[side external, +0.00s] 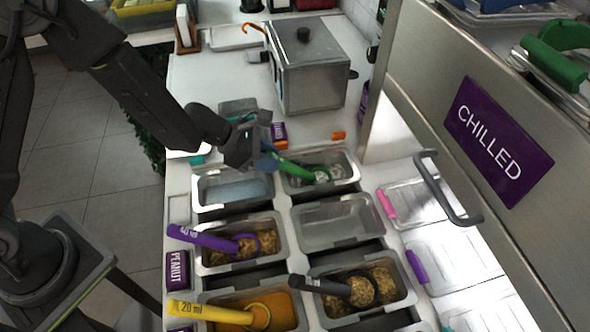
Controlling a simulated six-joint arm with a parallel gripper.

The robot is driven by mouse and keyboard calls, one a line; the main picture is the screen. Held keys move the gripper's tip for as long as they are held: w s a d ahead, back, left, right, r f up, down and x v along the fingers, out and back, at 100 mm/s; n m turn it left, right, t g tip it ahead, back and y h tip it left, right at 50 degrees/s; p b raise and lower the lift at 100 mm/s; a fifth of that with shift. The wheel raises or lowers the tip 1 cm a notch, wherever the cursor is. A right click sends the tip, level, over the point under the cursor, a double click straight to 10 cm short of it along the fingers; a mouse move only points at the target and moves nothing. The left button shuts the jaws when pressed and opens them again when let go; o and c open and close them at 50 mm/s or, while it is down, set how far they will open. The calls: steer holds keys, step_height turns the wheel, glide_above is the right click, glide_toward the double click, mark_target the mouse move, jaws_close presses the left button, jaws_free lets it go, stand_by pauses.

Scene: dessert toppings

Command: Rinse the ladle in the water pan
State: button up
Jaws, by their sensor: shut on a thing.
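My gripper (268,150) is shut on the upper end of a green-handled ladle (295,169). The ladle slants down to the right, and its bowl end is over or inside the back right pan (352,180). I cannot tell whether the bowl touches what is in that pan. The back left pan (201,198) holds a smooth pale bluish content that looks like water. My gripper is above and behind its right end.
A purple ladle (205,238), a yellow ladle (205,312) and a black ladle (318,285) rest in pans of toppings. One middle pan (340,222) looks empty. A steel box (310,75) stands behind. The "CHILLED" panel (460,110) rises at the right.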

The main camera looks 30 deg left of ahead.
step_height(320, 180, up, 13)
stand_by(1.2)
stand_by(0.8)
